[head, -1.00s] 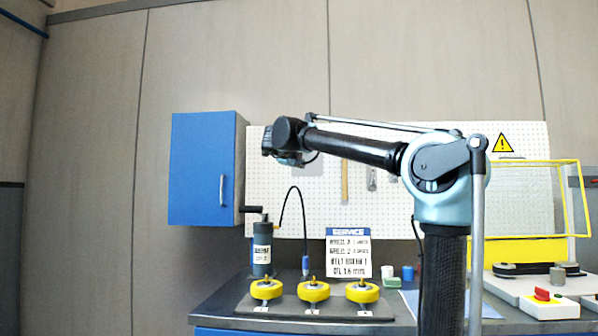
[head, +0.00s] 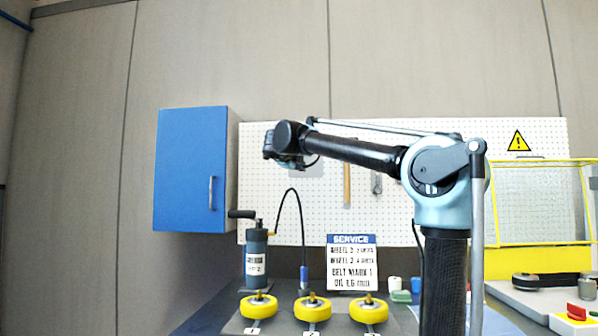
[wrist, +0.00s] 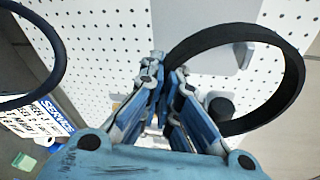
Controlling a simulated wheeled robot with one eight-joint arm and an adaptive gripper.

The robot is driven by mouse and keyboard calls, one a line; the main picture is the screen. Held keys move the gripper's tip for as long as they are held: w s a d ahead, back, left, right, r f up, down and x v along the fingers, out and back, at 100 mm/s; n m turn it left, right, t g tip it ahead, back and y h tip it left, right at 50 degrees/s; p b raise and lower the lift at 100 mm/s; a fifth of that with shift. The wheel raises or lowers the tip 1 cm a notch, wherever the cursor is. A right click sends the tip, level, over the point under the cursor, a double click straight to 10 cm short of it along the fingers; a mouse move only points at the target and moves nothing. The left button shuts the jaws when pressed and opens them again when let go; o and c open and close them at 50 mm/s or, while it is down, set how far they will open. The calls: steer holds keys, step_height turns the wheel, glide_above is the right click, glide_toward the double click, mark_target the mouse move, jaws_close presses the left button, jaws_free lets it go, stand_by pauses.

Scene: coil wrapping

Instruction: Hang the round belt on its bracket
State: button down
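The round belt is a black ring (wrist: 290,85) at the right of the wrist view. My gripper (wrist: 163,88) has its fingers close together at the belt's left edge and appears shut on it. The contact itself is partly hidden by the fingers. A pale grey plate (wrist: 200,25) on the pegboard, likely the bracket, shows behind the belt. A short dark cylinder (wrist: 221,108) shows through the loop; I cannot tell whether the belt rests on it. In the head view my gripper (head: 287,163) is in front of the pegboard, and the belt cannot be made out.
Below stand three yellow wheels (head: 313,308), an oil pump (head: 256,258) with a curved black hose (head: 302,225), and a service sign (head: 352,265). A blue cabinet (head: 190,170) is at left. A yellow-framed guard (head: 540,205) is at right.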

steer(key=x, duration=0.3)
steer(key=a+x, duration=0.1)
steer(key=x, duration=0.2)
steer(key=a+x, duration=0.1)
steer(key=x, duration=0.2)
steer(key=shift+w+r, duration=0.1)
steer(key=shift+w, duration=0.2)
stand_by(1.4)
stand_by(0.7)
steer(key=c, duration=1.7)
jaws_free()
steer(key=shift+s+a, duration=0.1)
steer(key=v, duration=1.1)
steer(key=shift+s, duration=0.35)
